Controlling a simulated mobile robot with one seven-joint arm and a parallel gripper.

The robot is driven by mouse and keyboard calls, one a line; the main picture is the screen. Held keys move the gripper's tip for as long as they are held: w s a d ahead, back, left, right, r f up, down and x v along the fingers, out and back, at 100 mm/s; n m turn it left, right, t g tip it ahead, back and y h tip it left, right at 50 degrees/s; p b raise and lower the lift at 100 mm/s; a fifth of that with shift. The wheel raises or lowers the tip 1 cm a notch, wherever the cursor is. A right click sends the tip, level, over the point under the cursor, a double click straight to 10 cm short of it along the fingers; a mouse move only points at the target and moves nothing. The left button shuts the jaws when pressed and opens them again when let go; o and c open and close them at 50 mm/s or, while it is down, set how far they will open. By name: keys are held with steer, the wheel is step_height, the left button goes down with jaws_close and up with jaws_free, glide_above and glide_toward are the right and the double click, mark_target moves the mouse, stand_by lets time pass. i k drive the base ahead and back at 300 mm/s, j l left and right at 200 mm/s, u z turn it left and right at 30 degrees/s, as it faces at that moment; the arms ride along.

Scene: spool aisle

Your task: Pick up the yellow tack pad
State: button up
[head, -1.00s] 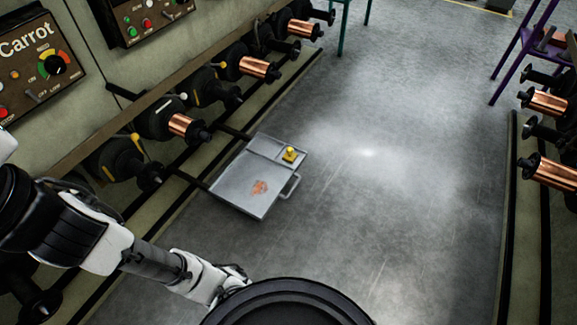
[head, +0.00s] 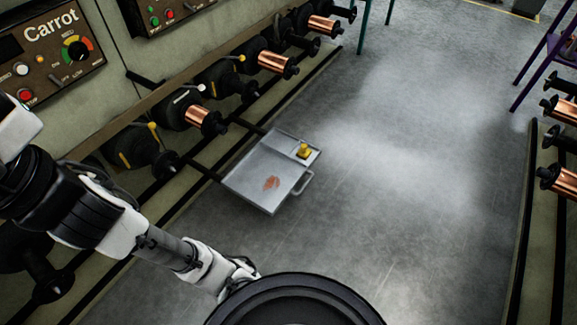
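The yellow tack pad (head: 304,152) is a small yellow block in the far right part of a grey metal tray (head: 247,180). The tray sticks out from the left machine row over the aisle and has a handle on its right side. A reddish-brown patch (head: 271,184) shows on the tray's larger, nearer part. My arm reaches in from the left, and its end (head: 243,275) is low in the picture, nearer than the tray and well apart from the pad. My fingers are hidden behind the dark round part of my body, so their opening does not show.
Copper spools (head: 205,120) on dark spindles line the left machine row under a control panel (head: 50,55). More copper spools (head: 560,110) and a purple stand (head: 545,65) are at the right. The grey floor (head: 410,180) between is clear.

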mark_target(304, 153)
steer(key=i+l+u, duration=0.1)
steer(key=u, duration=0.35)
steer(key=i+l+u, duration=0.1)
steer(key=u, duration=0.35)
steer(key=i+l+u, duration=0.15)
steer(key=l, duration=0.15)
steer(key=i+l+u, duration=0.2)
steer(key=l+u, duration=0.15)
steer(key=l, duration=0.3)
steer(key=i+l, duration=0.1)
steer(key=l, duration=0.25)
steer(key=i+l+u, duration=0.15)
steer(key=l, duration=0.15)
steer(key=i+l, duration=0.1)
steer(key=l, duration=0.25)
steer(key=i+l, duration=0.1)
steer(key=l, duration=0.4)
steer(key=i+l, duration=0.15)
steer(key=l, duration=0.4)
steer(key=i+l+u, duration=0.1)
steer(key=l, duration=0.4)
